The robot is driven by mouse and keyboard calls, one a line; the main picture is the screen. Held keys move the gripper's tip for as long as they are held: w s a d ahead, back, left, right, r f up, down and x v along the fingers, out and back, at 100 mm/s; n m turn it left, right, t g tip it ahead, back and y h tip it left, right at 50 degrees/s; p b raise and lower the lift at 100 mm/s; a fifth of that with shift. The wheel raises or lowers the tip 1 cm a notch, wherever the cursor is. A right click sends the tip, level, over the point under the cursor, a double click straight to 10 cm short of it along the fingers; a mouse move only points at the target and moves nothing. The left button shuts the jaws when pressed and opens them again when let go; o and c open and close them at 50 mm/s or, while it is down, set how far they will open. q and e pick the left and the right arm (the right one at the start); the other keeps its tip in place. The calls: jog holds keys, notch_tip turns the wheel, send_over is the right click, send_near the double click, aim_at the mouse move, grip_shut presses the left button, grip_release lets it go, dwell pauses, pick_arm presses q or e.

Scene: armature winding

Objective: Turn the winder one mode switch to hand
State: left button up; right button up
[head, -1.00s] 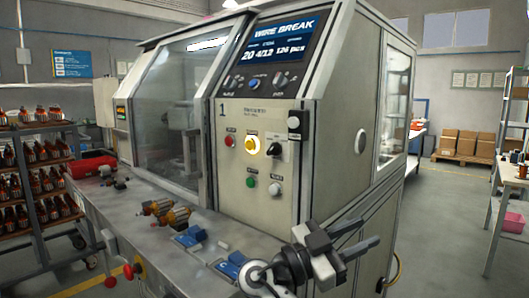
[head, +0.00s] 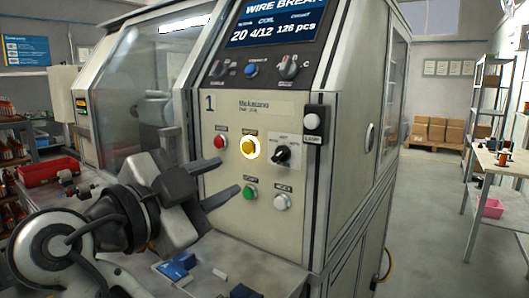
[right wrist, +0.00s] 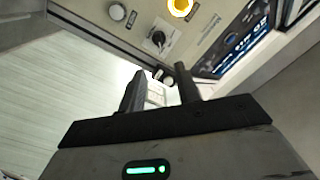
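The winder one mode switch is a black rotary knob (head: 283,155) on a pale plate, on the winder's beige front panel (head: 240,120) marked 1. It lies right of the lit yellow button (head: 249,147). The knob also shows in the right wrist view (right wrist: 157,40). My right gripper (head: 239,172) is in front of the panel, left of and a little below the knob. Its two fingers are apart with nothing between them, as the right wrist view (right wrist: 161,72) also shows. It is apart from the knob. My left gripper is not in view.
A red button (head: 220,142), green button (head: 250,192) and grey-white button (head: 282,202) surround the switch. A black box (head: 313,124) with a pale button juts out at the panel's right edge. Open floor lies at the right.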

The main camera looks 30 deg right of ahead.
aim_at(277, 156)
jog(key=p+x, duration=0.3)
jog(key=x, duration=0.9)
jog(key=shift+s+r+p, duration=0.1)
jog(key=shift+r+p, duration=0.05)
jog(key=shift+p, duration=0.2)
jog(key=shift+x, duration=0.8)
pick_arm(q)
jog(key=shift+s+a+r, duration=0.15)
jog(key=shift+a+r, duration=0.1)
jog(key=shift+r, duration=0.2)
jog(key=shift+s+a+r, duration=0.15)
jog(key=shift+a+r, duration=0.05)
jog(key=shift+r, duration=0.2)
pick_arm(e)
jog(key=shift+c, duration=0.3)
grip_shut()
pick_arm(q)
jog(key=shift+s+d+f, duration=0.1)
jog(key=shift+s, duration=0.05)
